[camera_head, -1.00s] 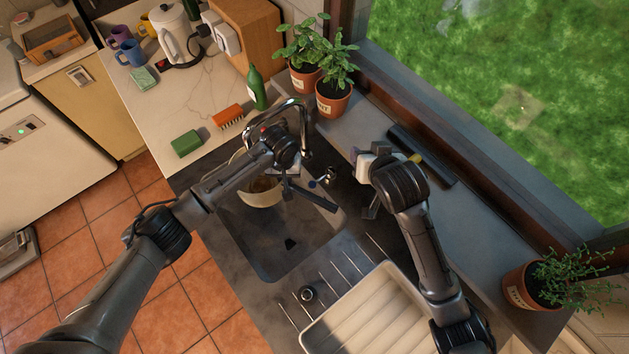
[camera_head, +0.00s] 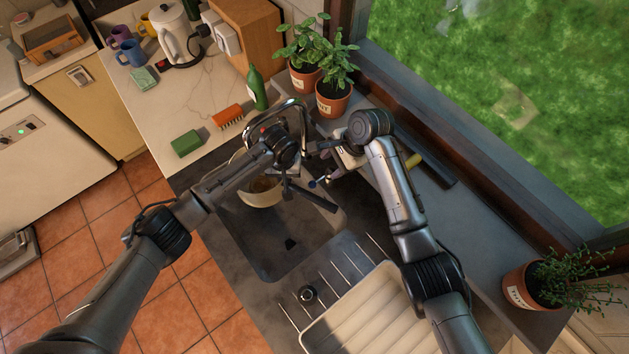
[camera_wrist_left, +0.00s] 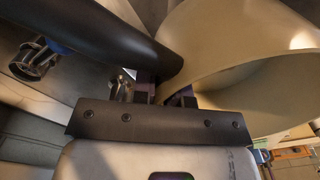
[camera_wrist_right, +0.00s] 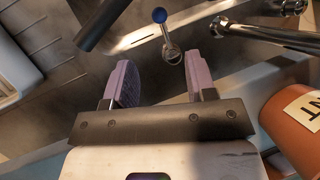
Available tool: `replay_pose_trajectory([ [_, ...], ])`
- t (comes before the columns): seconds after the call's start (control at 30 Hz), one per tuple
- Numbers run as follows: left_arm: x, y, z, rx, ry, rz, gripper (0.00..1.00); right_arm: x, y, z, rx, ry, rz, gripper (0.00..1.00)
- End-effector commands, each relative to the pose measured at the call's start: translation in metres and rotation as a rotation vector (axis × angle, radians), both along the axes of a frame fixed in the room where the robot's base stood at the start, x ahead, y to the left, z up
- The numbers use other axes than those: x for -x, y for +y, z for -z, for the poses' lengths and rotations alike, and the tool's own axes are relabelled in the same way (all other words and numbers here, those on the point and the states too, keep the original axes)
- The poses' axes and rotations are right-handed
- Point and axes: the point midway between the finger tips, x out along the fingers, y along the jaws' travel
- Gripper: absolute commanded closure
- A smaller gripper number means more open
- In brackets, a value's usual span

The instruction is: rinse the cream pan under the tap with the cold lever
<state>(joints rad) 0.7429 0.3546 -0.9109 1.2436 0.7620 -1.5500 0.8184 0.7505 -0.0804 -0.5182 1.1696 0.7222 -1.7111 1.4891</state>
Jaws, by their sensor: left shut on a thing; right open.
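The cream pan (camera_head: 258,194) is over the sink near the tap (camera_head: 303,118), partly hidden by my left arm. My left gripper (camera_wrist_left: 165,92) is shut on the pan's black handle (camera_wrist_left: 110,38); the pan's cream wall (camera_wrist_left: 240,50) fills the right of the left wrist view. The cold lever (camera_head: 313,183) has a blue tip, which also shows in the right wrist view (camera_wrist_right: 159,15). My right gripper (camera_wrist_right: 158,78) is open, its purple fingers apart and empty. The lever is ahead of its fingertips, between their lines. I see no water stream.
The sink basin (camera_head: 285,250) lies below the pan. Potted plants (camera_head: 333,100) stand behind the tap at the window. A green bottle (camera_head: 257,88), brush (camera_head: 228,117) and sponge (camera_head: 186,144) are on the left counter. A cream dish rack (camera_head: 350,322) is in front.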

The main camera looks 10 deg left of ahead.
Motion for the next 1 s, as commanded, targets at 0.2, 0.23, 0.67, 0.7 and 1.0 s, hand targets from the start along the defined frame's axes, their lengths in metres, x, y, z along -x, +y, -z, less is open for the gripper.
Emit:
replay_pose_trajectory([
  [0.2, -0.001, 0.000, -0.001, 0.001, -0.002, 0.000, 1.00, 0.005, 0.013, 0.028, 0.001, 0.007, -0.002, 0.49],
  [0.23, -0.001, 0.000, -0.001, 0.001, -0.002, 0.000, 1.00, 0.006, 0.015, 0.033, 0.002, 0.008, -0.003, 0.49],
  [0.67, -0.001, 0.000, -0.002, 0.001, -0.002, 0.000, 1.00, 0.011, 0.041, 0.089, 0.001, 0.005, -0.003, 0.49],
  [0.7, -0.001, 0.000, -0.002, 0.001, -0.002, 0.000, 1.00, 0.012, 0.042, 0.092, 0.001, 0.005, -0.003, 0.49],
  [1.0, -0.001, 0.000, -0.001, 0.001, -0.002, 0.000, 1.00, 0.012, 0.047, 0.105, 0.000, 0.002, -0.002, 0.49],
])
